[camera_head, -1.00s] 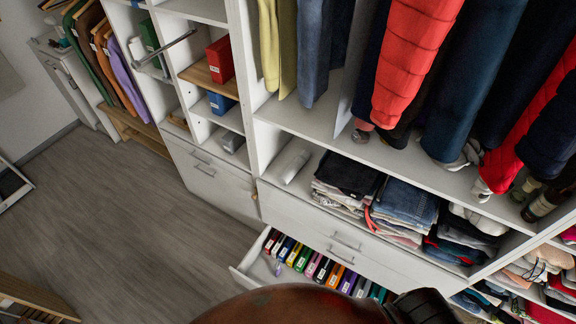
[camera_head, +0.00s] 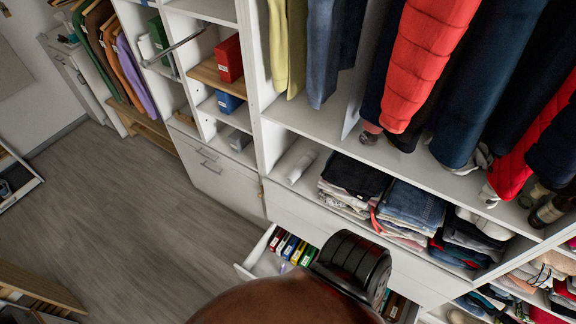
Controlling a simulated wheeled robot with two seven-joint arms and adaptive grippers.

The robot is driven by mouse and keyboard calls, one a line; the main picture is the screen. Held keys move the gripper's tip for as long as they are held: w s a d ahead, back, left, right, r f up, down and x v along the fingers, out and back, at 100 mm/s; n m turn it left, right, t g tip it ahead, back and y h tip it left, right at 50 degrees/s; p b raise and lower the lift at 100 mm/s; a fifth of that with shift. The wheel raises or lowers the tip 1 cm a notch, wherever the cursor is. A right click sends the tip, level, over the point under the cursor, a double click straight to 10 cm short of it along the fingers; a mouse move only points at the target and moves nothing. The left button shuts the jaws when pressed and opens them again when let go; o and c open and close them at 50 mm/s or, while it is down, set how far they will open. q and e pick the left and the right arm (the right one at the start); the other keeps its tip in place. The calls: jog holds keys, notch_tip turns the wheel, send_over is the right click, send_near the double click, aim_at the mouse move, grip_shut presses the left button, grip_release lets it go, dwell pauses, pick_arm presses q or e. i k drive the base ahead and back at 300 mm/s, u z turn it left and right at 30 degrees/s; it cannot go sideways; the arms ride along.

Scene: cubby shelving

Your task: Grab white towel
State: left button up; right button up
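A white rolled cloth (camera_head: 300,166), which looks like the white towel, lies in the low shelf cubby, at the left end beside the folded clothes. Nothing touches it from the front and it is in plain sight. Neither of my grippers shows in the head view. A rounded brown part and a black ribbed part, seemingly my own arm, rise from the bottom edge in front of the open drawer.
An open drawer (camera_head: 245,270) with several colourful binders juts out below the cubby, partly hidden. Folded jeans (camera_head: 412,203) and other clothes fill the cubby to the right. Garments, including a red padded one (camera_head: 425,60), hang above. The floor (camera_head: 140,215) at left is clear.

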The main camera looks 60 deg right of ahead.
aim_at(297, 171)
jog(key=i, duration=2.55)
jog(key=z, duration=1.85)
jog(key=i, duration=0.2)
jog(key=z, duration=0.75)
